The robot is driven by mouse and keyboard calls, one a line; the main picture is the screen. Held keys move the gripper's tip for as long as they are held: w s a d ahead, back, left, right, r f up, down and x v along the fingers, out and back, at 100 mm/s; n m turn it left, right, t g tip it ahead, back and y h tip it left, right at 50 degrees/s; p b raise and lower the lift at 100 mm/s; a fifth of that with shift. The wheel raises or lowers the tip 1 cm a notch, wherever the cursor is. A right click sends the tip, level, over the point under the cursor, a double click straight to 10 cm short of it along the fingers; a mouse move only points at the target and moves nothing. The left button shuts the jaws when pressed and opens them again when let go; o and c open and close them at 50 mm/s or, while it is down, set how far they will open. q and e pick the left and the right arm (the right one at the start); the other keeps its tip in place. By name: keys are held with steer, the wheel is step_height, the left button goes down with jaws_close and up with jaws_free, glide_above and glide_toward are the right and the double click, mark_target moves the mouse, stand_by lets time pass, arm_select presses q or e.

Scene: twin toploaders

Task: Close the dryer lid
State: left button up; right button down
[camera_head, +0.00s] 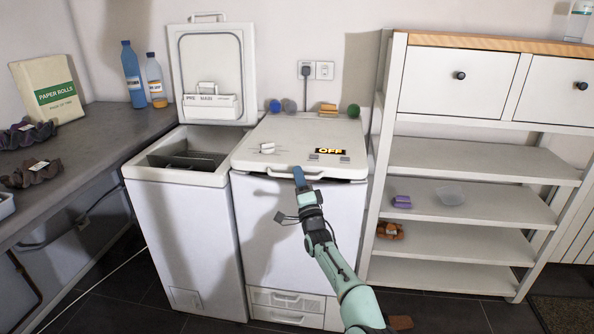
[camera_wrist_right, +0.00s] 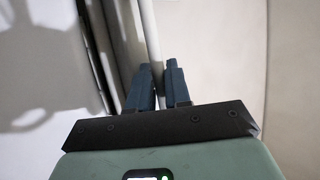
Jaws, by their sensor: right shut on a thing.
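Two white toploaders stand side by side in the head view. The right one, with an OFF display, seems to be the dryer (camera_head: 300,215). Its lid (camera_head: 295,135) lies down, nearly level; I cannot tell whether a small gap is left under its front edge. My right gripper (camera_head: 298,172) is at the lid's front handle (camera_head: 279,174), its blue fingers shut on it. In the right wrist view the fingers (camera_wrist_right: 161,85) close around the pale handle bar (camera_wrist_right: 148,40). My left gripper is not in view.
The left toploader (camera_head: 190,220) has its lid (camera_head: 212,60) standing open, with a drawer marked PRE and MAIN. A counter (camera_head: 105,125) with bottles is on the left. A white shelf unit (camera_head: 470,155) stands close on the right. Small items lie behind the dryer lid.

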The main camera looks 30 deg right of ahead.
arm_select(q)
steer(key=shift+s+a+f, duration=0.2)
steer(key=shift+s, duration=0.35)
arm_select(e)
step_height(320, 180, down, 2)
steer(key=shift+w+f, duration=0.1)
steer(key=shift+f, duration=0.15)
steer(key=c, duration=1.4)
jaws_free()
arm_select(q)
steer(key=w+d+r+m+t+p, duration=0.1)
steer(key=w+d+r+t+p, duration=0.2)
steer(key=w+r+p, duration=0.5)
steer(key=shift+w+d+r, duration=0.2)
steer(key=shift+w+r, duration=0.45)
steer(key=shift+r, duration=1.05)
arm_select(e)
steer(key=shift+t, duration=0.3)
steer(key=shift+s+r+v, duration=0.1)
steer(key=shift+r+v, duration=0.05)
steer(key=shift+v, duration=2)
steer(key=shift+s+r+v, duration=0.1)
steer(key=shift+r+v, duration=0.1)
steer(key=shift+v, duration=2)
steer(key=shift+s+r+v, duration=0.1)
steer(key=shift+r+v, duration=0.05)
steer(key=shift+v, duration=2)
